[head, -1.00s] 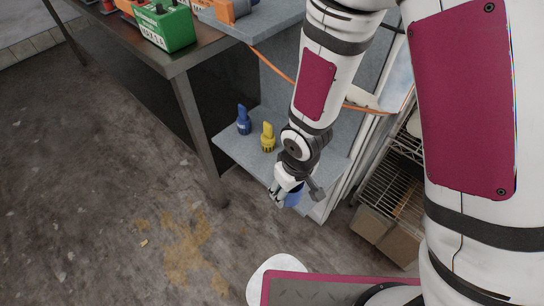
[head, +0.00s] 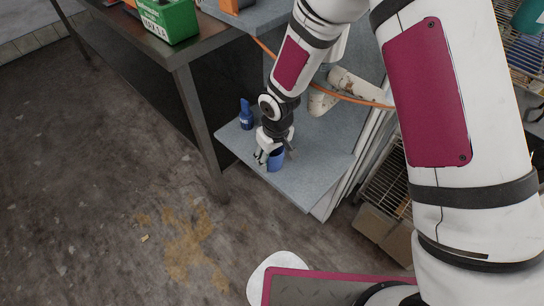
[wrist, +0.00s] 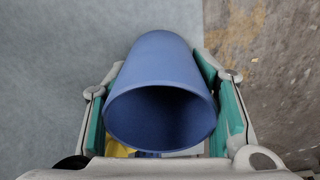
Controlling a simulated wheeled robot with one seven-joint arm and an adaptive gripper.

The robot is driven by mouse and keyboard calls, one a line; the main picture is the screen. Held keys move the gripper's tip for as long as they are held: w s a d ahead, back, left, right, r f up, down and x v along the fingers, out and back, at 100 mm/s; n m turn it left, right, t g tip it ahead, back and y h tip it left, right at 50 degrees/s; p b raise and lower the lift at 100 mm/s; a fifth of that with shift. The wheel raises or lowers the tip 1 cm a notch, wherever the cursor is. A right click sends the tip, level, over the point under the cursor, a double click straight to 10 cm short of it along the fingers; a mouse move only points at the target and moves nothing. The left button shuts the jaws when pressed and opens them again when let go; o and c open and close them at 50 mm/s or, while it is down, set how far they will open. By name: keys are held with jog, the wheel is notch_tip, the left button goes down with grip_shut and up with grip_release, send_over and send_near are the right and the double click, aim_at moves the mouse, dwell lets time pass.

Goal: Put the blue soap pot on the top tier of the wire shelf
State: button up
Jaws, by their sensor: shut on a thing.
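The blue soap pot (head: 276,160) is in my gripper (head: 270,150), over the low grey shelf board in the head view. In the wrist view the pot (wrist: 158,90) fills the middle, its dark open mouth facing the camera. The green-padded fingers of my gripper (wrist: 160,115) are against both its sides. I cannot tell whether the pot touches the board. The wire shelf (head: 388,188) stands at the right, partly hidden behind my arm; a piece of its upper part shows at the right edge, with a teal container (head: 528,17) on it.
A blue bottle (head: 246,115) stands on the grey board (head: 312,182) just left of my gripper. A yellow thing (wrist: 117,148) peeks out below the pot in the wrist view. A metal table (head: 185,60) with a green box (head: 170,20) stands at upper left. Cardboard boxes (head: 375,228) sit under the wire rack.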

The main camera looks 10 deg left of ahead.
jog(key=shift+f, duration=0.25)
jog(key=o, duration=1.1)
jog(key=shift+o, duration=0.2)
jog(key=shift+r, duration=0.1)
